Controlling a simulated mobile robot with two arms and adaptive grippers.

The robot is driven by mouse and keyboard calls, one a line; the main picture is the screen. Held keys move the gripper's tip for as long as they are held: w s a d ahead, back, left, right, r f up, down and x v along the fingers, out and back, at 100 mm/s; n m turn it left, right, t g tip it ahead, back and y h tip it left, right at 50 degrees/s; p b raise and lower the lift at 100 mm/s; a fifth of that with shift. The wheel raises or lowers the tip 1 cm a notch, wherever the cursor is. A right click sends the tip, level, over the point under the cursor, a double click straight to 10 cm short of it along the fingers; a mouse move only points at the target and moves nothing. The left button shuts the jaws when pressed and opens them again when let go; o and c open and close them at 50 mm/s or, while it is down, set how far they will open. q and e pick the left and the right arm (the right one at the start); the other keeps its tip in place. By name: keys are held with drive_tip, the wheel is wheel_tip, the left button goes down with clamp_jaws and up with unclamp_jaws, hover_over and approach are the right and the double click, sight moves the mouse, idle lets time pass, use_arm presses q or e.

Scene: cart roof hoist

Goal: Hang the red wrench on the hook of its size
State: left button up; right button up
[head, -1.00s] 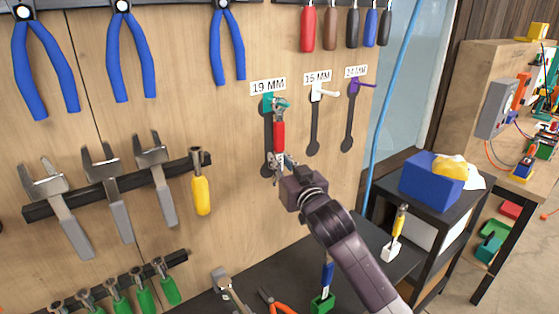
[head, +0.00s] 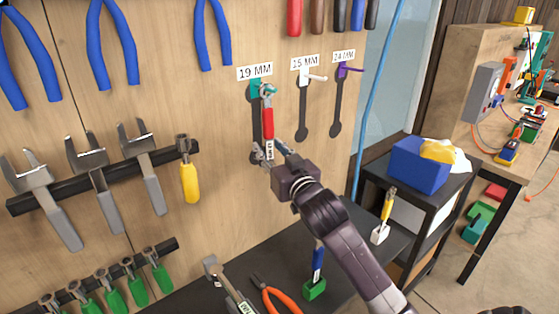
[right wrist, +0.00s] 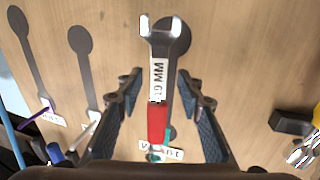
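The red wrench (head: 267,123) hangs upright at the teal 19 MM hook (head: 255,88), its ring end up by the hook, in front of a dark wrench outline. In the right wrist view the wrench (right wrist: 157,118) carries a 19 MM label and its open jaw end shows at the top. My right gripper (head: 271,152) is at the wrench's lower end. Its fingers (right wrist: 160,88) stand apart on both sides of the wrench, with gaps visible. The exact seating of the ring on the hook is too small to tell. My left gripper is not in view.
The white 15 MM hook (head: 306,76) and purple 24 MM hook (head: 342,70) are empty, to the right. Calipers (head: 92,170) and a yellow-handled tool (head: 190,180) hang left. Orange-handled pliers (head: 278,295) lie on the dark bench below. A blue bin (head: 418,163) stands right.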

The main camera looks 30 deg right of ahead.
drive_tip(key=s+a, duration=0.2)
drive_tip(key=s, duration=0.8)
drive_tip(key=shift+s, duration=0.25)
